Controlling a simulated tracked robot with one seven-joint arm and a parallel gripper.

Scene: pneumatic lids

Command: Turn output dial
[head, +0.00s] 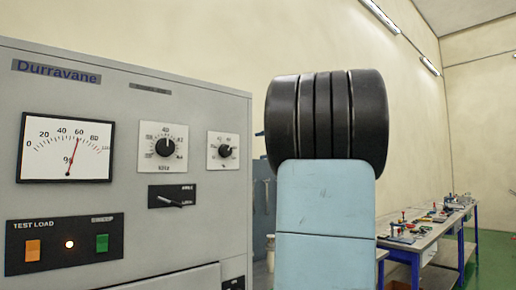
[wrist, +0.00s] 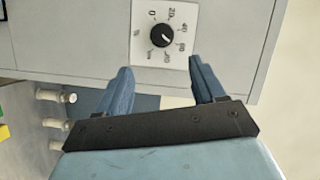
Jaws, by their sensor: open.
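In the wrist view a black round knob (wrist: 163,37) with a white pointer line sits on a white scale plate (wrist: 140,52) marked from 0 upward in twenties. I take it for the output dial, the right-hand dial (head: 225,151) near the cabinet's right edge in the head view; its label there is too small to read. My gripper (wrist: 160,66) is open and empty. Its two blue fingers point toward the panel, one to each side below the knob, apart from it. The head view does not show the fingers.
A second, larger dial (head: 165,147) is left of it, with a small lever switch (head: 172,196) below. The grey cabinet (head: 210,110) also carries a needle meter (head: 66,147) and a test-load panel (head: 65,240). A workbench (head: 430,235) stands at the right.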

